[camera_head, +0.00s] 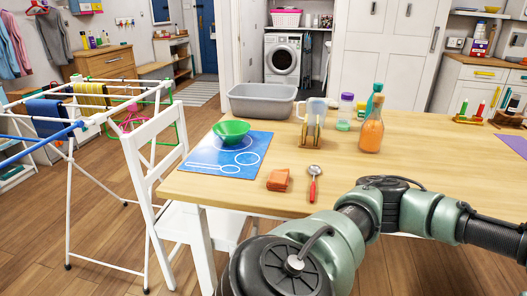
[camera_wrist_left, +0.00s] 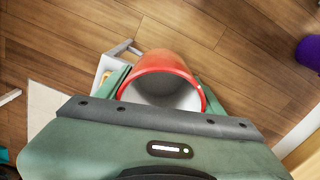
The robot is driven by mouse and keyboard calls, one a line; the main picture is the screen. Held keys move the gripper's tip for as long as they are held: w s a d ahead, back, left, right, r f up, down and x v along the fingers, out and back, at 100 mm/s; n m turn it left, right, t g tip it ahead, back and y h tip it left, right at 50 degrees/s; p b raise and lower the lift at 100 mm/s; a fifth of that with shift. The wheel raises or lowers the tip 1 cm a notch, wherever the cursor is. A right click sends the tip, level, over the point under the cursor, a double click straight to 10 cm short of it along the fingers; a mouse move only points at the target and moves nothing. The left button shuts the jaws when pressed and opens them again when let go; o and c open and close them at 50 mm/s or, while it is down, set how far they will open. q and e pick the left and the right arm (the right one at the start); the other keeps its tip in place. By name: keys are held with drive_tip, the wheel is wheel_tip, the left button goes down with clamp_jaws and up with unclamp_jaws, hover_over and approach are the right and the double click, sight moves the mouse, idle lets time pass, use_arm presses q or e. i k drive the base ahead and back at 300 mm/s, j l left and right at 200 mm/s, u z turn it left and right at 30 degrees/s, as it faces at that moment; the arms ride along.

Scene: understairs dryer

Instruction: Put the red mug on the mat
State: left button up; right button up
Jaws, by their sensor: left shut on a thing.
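The red mug (camera_wrist_left: 165,62) is in the left wrist view, its pale inside facing the camera. My left gripper (camera_wrist_left: 165,82) is shut on it, with a green finger at each side. Wooden floor shows beyond the mug. The mug and my left gripper are not seen in the head view. The blue mat (camera_head: 207,168) with white outlines lies on the left part of the table. A green bowl (camera_head: 231,131) sits on its far part. My right gripper is not in view.
The wooden table (camera_head: 430,160) holds an orange cloth (camera_head: 278,180), a red-handled spoon (camera_head: 313,186), a grey basin (camera_head: 262,101) and an orange bottle (camera_head: 371,132). A purple mat (camera_head: 514,144) lies far right. A white chair (camera_head: 152,165) and drying rack (camera_head: 70,190) stand left.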

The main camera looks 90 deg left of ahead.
sight(246, 161)
drive_tip(key=u, duration=2.2)
